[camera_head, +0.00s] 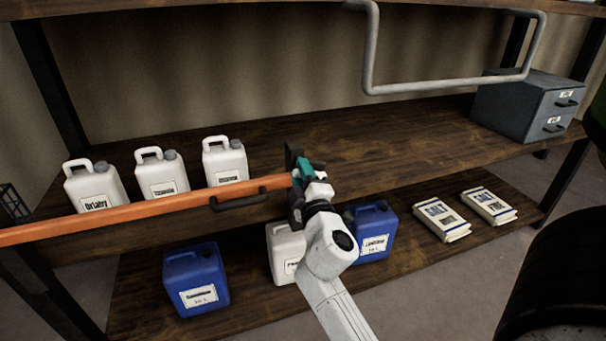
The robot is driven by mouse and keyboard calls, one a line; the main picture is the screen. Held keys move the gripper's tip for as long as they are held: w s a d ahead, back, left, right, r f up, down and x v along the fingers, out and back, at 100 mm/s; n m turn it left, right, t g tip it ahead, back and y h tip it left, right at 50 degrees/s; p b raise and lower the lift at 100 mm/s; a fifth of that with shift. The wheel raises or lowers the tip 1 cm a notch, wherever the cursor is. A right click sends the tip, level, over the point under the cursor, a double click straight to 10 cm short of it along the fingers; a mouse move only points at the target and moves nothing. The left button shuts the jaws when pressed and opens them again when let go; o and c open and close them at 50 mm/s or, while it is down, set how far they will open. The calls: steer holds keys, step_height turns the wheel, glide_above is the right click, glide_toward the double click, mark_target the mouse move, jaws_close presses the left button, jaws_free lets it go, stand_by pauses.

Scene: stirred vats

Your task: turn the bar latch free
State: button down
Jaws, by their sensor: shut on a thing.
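An orange bar (130,211) runs across the front of the upper shelf board from the left edge to my gripper. A black handle (238,200) sits on the bar near its right end. At that end is a teal piece, which looks like the bar latch (304,168), beside a dark upright plate (292,155). My gripper (299,183) is at this end and appears shut on the latch. My gripper and wrist hide part of the latch, so its turn angle cannot be told.
White jugs (160,172) stand behind the bar. Blue jugs (196,280), a white jug (284,250) and bags (440,220) are on the lower shelf. A grey drawer box (520,105) stands right. A pipe (368,50) hangs above. The middle of the upper board is clear.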

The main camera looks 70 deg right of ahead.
steer(key=shift+w+a+f+n+t+y, duration=0.1)
steer(key=shift+f+n+t+y, duration=0.15)
steer(key=shift+n, duration=0.95)
steer(key=shift+f+n+t+y, duration=0.1)
steer(key=shift+n+t+y, duration=0.15)
steer(key=shift+n, duration=0.95)
steer(key=shift+f, duration=0.1)
steer(key=c, duration=1)
jaws_free()
steer(key=shift+c, duration=0.2)
steer(key=b+v, duration=0.4)
steer(key=v, duration=0.6)
steer(key=shift+s+a+b, duration=0.25)
steer(key=shift+a+b, duration=0.1)
steer(key=shift+f, duration=0.15)
